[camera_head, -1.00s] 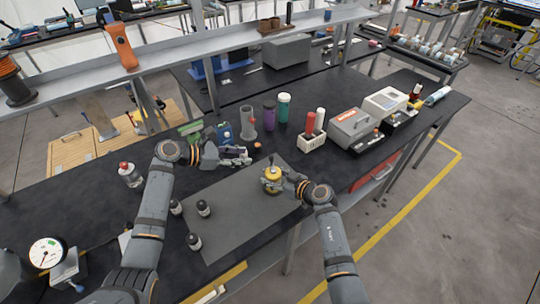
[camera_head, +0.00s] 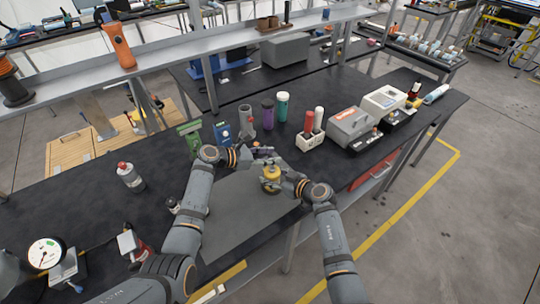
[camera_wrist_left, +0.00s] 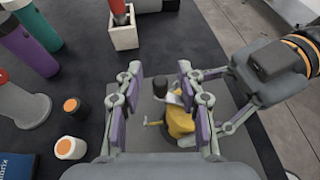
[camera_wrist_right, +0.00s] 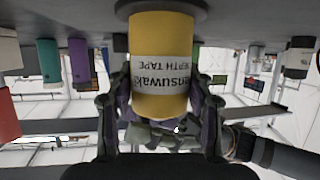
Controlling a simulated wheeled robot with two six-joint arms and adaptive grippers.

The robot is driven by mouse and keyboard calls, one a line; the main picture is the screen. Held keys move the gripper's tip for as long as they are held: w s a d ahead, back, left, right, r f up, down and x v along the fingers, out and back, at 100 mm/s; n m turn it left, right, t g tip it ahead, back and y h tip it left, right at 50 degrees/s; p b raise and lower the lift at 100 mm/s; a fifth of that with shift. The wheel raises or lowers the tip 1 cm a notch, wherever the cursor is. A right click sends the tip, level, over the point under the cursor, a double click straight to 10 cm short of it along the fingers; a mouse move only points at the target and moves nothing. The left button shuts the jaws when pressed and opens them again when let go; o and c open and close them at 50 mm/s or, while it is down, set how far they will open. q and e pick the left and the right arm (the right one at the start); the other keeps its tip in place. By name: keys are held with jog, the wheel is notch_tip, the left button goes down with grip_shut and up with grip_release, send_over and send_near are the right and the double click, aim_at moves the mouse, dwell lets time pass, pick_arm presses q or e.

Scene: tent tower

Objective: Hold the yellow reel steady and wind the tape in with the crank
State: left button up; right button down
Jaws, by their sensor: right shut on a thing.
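The yellow reel (camera_head: 271,174) stands on the grey mat (camera_head: 238,213), with a dark crank handle on top. My right gripper (camera_head: 284,177) is shut around the reel's body. The right wrist view shows the labelled yellow body (camera_wrist_right: 160,70) between its fingers. My left gripper (camera_head: 262,151) is just behind and above the reel. In the left wrist view its fingers (camera_wrist_left: 159,72) are open, with the black crank knob (camera_wrist_left: 160,86) showing between them and the reel (camera_wrist_left: 180,120) below. I cannot tell whether either finger touches the knob. I cannot make out any drawn-out tape.
A white holder with red and white tubes (camera_head: 310,138) and a grey case (camera_head: 350,127) stand to the right. Purple (camera_head: 268,114) and teal (camera_head: 282,106) bottles stand behind. A red-capped bottle (camera_head: 129,176) is at the left. Part of the mat before the reel is clear.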

pick_arm(q)
jog(key=shift+d, duration=0.1)
grip_shut()
jog(key=shift+w, duration=0.1)
jog(key=m+g, duration=0.2)
jog(key=d+m+g+h, duration=0.1)
jog(key=g, duration=0.1)
jog(key=shift+w+f+m, duration=0.1)
jog(key=shift+w+m, duration=0.05)
jog(key=shift+m, duration=0.25)
jog(key=shift+d+g, duration=0.1)
jog(key=shift+g, duration=0.2)
jog(key=shift+s+d+m, duration=0.1)
jog(key=shift+s+m, duration=0.1)
jog(key=shift+m, duration=0.1)
grip_release()
